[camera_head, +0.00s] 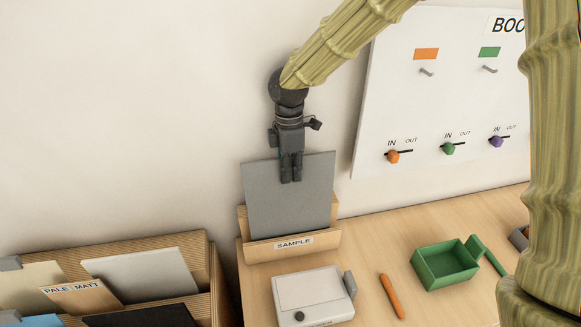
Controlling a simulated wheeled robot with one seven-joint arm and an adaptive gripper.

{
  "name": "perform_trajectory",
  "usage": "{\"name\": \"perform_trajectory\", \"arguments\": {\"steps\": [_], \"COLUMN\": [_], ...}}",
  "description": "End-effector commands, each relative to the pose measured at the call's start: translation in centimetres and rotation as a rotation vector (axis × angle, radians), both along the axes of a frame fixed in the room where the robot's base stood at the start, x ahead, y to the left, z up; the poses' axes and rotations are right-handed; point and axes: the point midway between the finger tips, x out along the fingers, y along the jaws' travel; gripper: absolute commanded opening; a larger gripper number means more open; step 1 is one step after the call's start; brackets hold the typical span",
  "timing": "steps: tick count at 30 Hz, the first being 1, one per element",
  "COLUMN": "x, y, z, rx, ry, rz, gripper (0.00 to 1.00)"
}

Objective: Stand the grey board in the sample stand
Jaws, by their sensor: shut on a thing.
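The grey board (288,205) is a flat rectangular panel. It stands nearly upright, slightly tilted, in the wooden sample stand (293,250), which is labelled SAMPLE on its front lip. The board's lower edge is hidden behind that lip, so I cannot tell whether it touches the bottom of the slot. My gripper (291,178) points down and is shut on the board's top edge, a little right of the middle. The stand sits at the back of the wooden table against the wall.
A white box device (312,297) sits in front of the stand. An orange stick (391,296) and a green open box (444,268) lie to the right. A board rack (205,265) stands at left. A panel with hooks and knobs (455,60) is on the wall.

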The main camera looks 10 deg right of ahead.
Motion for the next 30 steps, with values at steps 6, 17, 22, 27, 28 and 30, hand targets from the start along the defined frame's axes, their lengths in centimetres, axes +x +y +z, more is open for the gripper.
{"name": "perform_trajectory", "arguments": {"steps": [6,17,22,27,28,30], "x": [0.0,0.0,0.0,0.0,0.0,0.0], "y": [0.0,0.0,0.0,0.0,0.0,0.0], "z": [-1.6,-3.9,-4.6,-4.8,-4.8,-4.9], "rx": [-0.001,-0.001,0.000,0.000,0.000,0.000], "ry": [0.001,0.001,0.000,0.000,0.000,0.000], "rz": [0.000,-0.001,-0.001,0.000,0.000,0.000], "gripper": [0.00,0.00,0.00,0.00,0.00,0.00]}}
